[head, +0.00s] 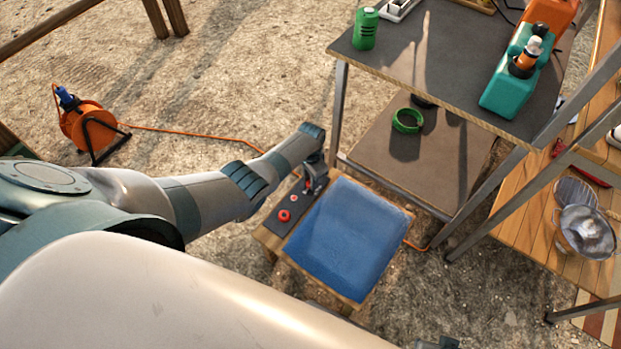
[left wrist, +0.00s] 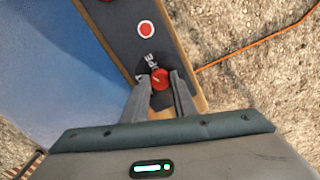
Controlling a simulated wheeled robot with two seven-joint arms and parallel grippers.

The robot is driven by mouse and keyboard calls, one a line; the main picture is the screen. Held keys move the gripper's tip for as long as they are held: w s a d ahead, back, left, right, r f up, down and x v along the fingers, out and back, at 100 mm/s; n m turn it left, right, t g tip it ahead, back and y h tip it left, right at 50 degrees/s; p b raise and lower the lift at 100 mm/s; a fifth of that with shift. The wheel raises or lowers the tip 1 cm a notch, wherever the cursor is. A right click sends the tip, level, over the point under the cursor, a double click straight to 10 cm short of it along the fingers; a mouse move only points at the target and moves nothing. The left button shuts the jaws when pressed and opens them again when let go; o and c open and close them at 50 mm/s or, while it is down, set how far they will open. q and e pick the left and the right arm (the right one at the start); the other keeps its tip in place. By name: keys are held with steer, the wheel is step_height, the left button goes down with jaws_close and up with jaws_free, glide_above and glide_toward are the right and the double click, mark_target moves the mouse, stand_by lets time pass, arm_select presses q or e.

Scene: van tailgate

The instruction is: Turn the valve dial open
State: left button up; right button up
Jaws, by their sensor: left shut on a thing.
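The valve dial (left wrist: 160,77) is a small red knob on a round black base, with white lettering beside it that I can only partly read. It sits on a dark panel strip (left wrist: 125,22), which shows in the head view (head: 273,222) along the left side of a low wooden stool. My left gripper (left wrist: 162,84) reaches down over the panel, its two fingers shut on either side of the dial. In the head view the left gripper (head: 314,180) partly hides the dial. A dark grey piece, perhaps my right gripper (head: 437,343), is cut off at the bottom edge.
A red button (left wrist: 146,30) in a white ring sits farther along the panel. The stool has a blue cushion (head: 345,240). A metal-framed table (head: 430,60) stands behind, with a green ring (head: 407,121) on its lower shelf.

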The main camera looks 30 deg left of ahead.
arm_select(q)
steer(key=m, duration=0.3)
steer(key=shift+m, duration=0.8)
arm_select(e)
steer(key=shift+w+f, duration=0.1)
steer(key=shift+f, duration=0.25)
arm_select(q)
steer(key=shift+w, duration=0.1)
steer(key=o, duration=1)
steer(key=shift+o, duration=0.2)
steer(key=shift+r, duration=0.2)
arm_select(e)
steer(key=shift+r, duration=0.1)
